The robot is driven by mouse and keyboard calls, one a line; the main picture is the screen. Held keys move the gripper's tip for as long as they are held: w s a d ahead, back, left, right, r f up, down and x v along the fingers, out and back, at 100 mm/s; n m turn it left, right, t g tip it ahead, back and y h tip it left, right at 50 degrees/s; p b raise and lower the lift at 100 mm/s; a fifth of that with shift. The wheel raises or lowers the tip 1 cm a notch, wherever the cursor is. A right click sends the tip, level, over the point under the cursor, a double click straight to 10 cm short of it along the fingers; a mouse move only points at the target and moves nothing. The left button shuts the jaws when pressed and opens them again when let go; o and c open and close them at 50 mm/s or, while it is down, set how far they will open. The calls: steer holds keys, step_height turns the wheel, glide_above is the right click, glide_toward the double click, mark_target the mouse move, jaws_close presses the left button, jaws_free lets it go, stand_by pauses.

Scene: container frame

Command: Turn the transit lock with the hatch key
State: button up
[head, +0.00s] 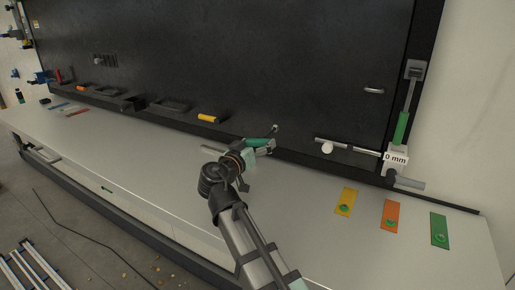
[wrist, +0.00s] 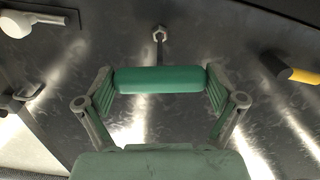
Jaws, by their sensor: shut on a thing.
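My gripper (head: 262,146) is shut on the green handle (wrist: 160,79) of a key-like tool, which I take to be the hatch key; the handle also shows in the head view (head: 258,142). A thin shaft runs from the handle to a grey hexagonal end (wrist: 159,35), close to the dark panel. I cannot tell whether this end touches the panel. Which fitting is the transit lock is not clear. A bar with a pale round knob (head: 327,147) lies to the right of my gripper, and shows at upper left in the wrist view (wrist: 15,25).
A block marked "0 mm" (head: 396,157) with a green-gripped lever (head: 401,127) stands at the right. A yellow-handled tool (head: 207,118) lies left of my gripper. Yellow (head: 346,201), orange (head: 390,216) and green plates (head: 439,230) lie on the bench (head: 130,148), whose middle is clear.

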steer(key=m+b, duration=0.1)
steer(key=m, duration=0.2)
steer(key=shift+f+m, duration=0.1)
steer(key=shift+m, duration=0.3)
steer(key=shift+b, duration=0.6)
steer(key=shift+m+b, duration=2.4)
steer(key=shift+b, duration=3.6)
steer(key=shift+s+a, duration=0.1)
steer(key=shift+b+v, duration=0.85)
steer(key=shift+v, duration=0.65)
steer(key=shift+s+a, duration=0.1)
steer(key=shift+s, duration=0.25)
